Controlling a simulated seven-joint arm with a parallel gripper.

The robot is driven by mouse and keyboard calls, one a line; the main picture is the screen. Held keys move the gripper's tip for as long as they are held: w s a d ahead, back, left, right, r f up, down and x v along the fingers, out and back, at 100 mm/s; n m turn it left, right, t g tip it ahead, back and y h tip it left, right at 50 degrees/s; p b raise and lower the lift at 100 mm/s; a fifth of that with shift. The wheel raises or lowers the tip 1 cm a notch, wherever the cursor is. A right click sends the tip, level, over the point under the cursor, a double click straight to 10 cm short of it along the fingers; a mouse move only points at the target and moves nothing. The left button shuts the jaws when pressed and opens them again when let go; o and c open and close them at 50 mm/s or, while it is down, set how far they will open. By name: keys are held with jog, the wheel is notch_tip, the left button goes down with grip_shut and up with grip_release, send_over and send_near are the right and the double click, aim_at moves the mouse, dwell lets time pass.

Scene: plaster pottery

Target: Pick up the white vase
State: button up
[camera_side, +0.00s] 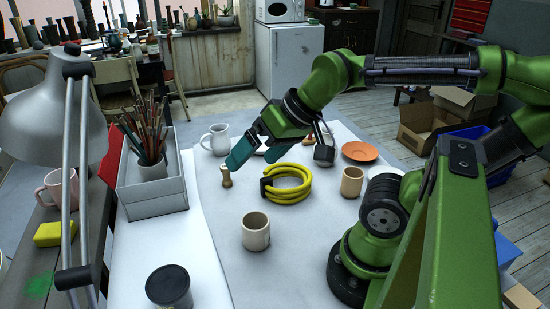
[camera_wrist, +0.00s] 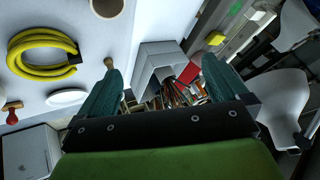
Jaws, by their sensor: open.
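A white jug-shaped vase with a handle (camera_side: 217,139) stands upright on the grey-white table in the side view, beside the box of brushes. I cannot make it out in the wrist view. My gripper (camera_side: 254,160) is above the table, to the right of the vase and apart from it. Its two teal fingers are spread with nothing between them, as the wrist view also shows (camera_wrist: 159,64).
A small wooden tool (camera_side: 226,177) stands below one finger. A yellow coil (camera_side: 287,184), a beige cup (camera_side: 256,232), a tan cup (camera_side: 351,182) and an orange dish (camera_side: 360,151) are on the table. The grey box (camera_side: 153,198) stands left; a lamp (camera_side: 55,110) overhangs the left side.

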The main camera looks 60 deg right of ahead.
jog(key=w+d+f+m+g+h, duration=0.1)
jog(key=w+d+m+g+h, duration=0.2)
jog(key=d, duration=0.7)
jog(key=n+g, duration=0.4)
jog(key=n, duration=0.1)
send_over(327, 140)
jog(key=w, duration=0.1)
notch_tip(327, 140, down, 2)
jog(key=d+r+n+y, duration=0.1)
jog(key=d+n, duration=0.1)
jog(key=n, duration=0.4)
jog(key=shift+n, duration=0.3)
jog(key=f, duration=1.1)
jog(key=shift+s+d, duration=0.1)
jog(key=shift+s, duration=0.2)
jog(key=shift+w+a+f, duration=0.1)
jog(key=shift+f, duration=1.25)
jog(key=shift+a+f, duration=0.1)
jog(key=shift+f, duration=1.2)
jog(key=shift+c, duration=0.5)
